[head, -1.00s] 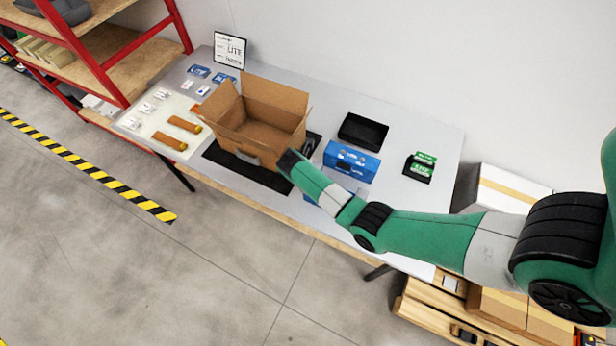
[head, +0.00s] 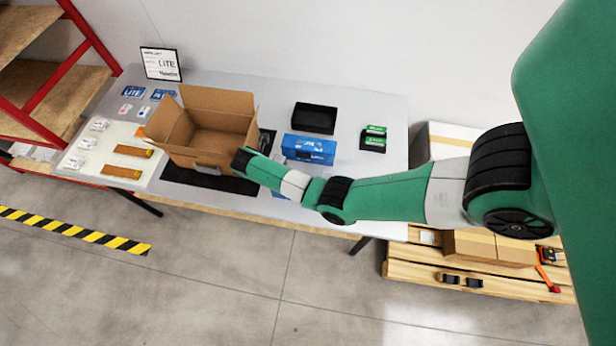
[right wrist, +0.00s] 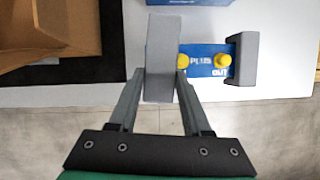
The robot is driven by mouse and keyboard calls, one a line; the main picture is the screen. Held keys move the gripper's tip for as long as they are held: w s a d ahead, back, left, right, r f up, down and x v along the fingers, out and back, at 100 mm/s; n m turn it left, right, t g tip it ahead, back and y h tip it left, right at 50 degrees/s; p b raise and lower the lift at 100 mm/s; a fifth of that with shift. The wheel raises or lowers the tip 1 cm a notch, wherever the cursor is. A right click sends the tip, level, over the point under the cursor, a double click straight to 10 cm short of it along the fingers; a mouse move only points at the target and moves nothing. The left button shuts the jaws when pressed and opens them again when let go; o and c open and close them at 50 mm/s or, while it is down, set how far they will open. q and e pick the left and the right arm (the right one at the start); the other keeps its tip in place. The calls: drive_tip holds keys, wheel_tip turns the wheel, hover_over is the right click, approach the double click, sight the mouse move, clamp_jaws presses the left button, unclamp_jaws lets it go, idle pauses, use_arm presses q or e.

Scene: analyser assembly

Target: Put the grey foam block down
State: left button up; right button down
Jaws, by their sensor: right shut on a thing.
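In the right wrist view my right gripper (right wrist: 160,80) is shut on a grey foam block (right wrist: 162,50). I cannot tell whether the held block touches the table or the unit. A second grey foam block (right wrist: 241,60) is at the unit's right end. In the head view my right wrist hides the gripper and the held block; a bit of the blue unit (head: 280,194) shows below the arm. My left gripper is not in view.
An open cardboard box (head: 205,135) stands on a black mat (head: 185,180), left of my right wrist. A blue box (head: 310,148), a black tray (head: 313,118) and green-and-black packs (head: 373,138) lie to the right. The table's (head: 385,200) front edge is close to the gripper.

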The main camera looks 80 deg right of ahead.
drive_tip(key=shift+a+r+m+g, duration=0.1)
drive_tip(key=shift+r+m+g, duration=0.25)
drive_tip(key=shift+m, duration=0.35)
drive_tip(key=m, duration=0.1)
drive_tip(key=r+m+g, duration=0.1)
drive_tip(key=shift+s+a+r+m+y, duration=0.1)
drive_tip(key=shift+s+a+m+y, duration=0.15)
drive_tip(key=shift+a+m+y, duration=0.1)
drive_tip(key=s+a+f+m+p, duration=0.1)
drive_tip(key=s+a, duration=0.4)
drive_tip(key=s, duration=0.6)
drive_tip(key=s+a+m+g+p, duration=0.1)
drive_tip(key=s+a, duration=0.3)
drive_tip(key=s, duration=0.6)
drive_tip(key=s+a+f+m+p, duration=0.15)
drive_tip(key=s+a, duration=0.35)
drive_tip(key=s, duration=0.6)
drive_tip(key=shift+y, duration=0.35)
drive_tip(key=w+d+f+b, duration=0.1)
drive_tip(key=d+f, duration=0.3)
drive_tip(key=w+d+f+b, duration=0.1)
drive_tip(key=d+f, duration=0.3)
drive_tip(key=d, duration=0.1)
drive_tip(key=w+d+f+b, duration=0.1)
drive_tip(key=w+d+f, duration=0.1)
drive_tip(key=d+f, duration=0.2)
drive_tip(key=shift+d+f, duration=0.3)
drive_tip(key=shift+f, duration=0.15)
drive_tip(key=shift+r, duration=0.1)
